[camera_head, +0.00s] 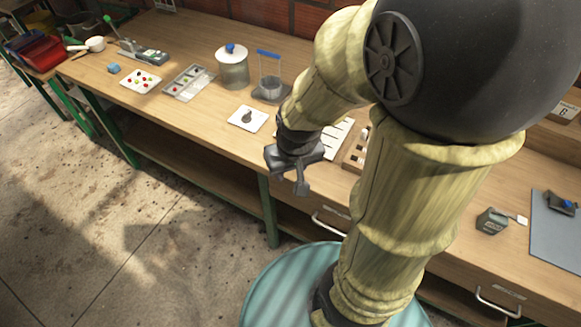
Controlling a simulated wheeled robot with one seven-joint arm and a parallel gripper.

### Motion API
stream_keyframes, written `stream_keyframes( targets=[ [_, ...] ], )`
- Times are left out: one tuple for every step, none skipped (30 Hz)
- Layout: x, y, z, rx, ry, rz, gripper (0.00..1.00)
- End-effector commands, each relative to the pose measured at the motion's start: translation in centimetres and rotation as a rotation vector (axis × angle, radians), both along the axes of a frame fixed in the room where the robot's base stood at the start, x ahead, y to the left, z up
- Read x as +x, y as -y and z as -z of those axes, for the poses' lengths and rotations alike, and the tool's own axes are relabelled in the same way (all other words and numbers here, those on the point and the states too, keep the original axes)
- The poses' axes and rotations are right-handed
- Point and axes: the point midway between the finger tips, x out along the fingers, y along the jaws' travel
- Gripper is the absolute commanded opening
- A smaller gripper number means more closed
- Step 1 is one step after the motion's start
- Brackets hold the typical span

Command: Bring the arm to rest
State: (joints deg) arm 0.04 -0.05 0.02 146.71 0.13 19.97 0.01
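My gripper (287,172) hangs at the end of my folded arm, in front of the workbench's front edge in the head view. It points downward, and its dark fingers seem to hold nothing. The view is too small to tell whether the fingers are apart. My arm covers the middle and right of the picture and hides part of the wooden bench (190,112).
On the bench stand a lidded jar (232,70), a clear holder with a blue top (269,75), a white card with a dark piece (247,119), a tray (188,82), a card with berries (141,80) and a grey mat (553,232). The floor (130,235) at left is clear.

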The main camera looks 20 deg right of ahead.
Motion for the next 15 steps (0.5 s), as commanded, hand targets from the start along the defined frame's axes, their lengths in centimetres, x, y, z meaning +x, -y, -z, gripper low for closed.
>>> stream_keyframes(
  targets=[
    [0.0, 0.0, 0.0, 0.0, -0.001, -0.001, 0.35],
    [0.0, 0.0, -0.1, 0.0, -0.001, -0.001, 0.35],
    [0.0, 0.0, -0.4, 0.0, -0.001, -0.001, 0.35],
    [0.0, 0.0, -0.7, 0.0, -0.001, -0.001, 0.35],
    [0.0, 0.0, -1.1, 0.0, -0.001, -0.002, 0.35],
    [0.0, 0.0, -1.7, 0.0, -0.001, -0.002, 0.35],
    [0.0, 0.0, -2.3, 0.0, -0.001, -0.002, 0.35],
    [0.0, 0.0, -2.9, -0.001, -0.001, -0.002, 0.35],
    [0.0, 0.0, -3.8, -0.001, -0.001, -0.002, 0.35],
    [0.0, 0.0, -4.5, -0.001, -0.001, -0.002, 0.35],
    [0.0, 0.0, -5.2, -0.001, -0.001, -0.002, 0.35],
    [0.0, 0.0, -6.0, -0.001, -0.002, -0.002, 0.35],
    [0.0, 0.0, -6.6, -0.002, -0.002, -0.003, 0.35],
    [0.0, 0.0, -7.1, -0.002, -0.002, -0.003, 0.35],
    [0.0, 0.0, -7.6, -0.002, -0.002, -0.003, 0.35]
  ],
)
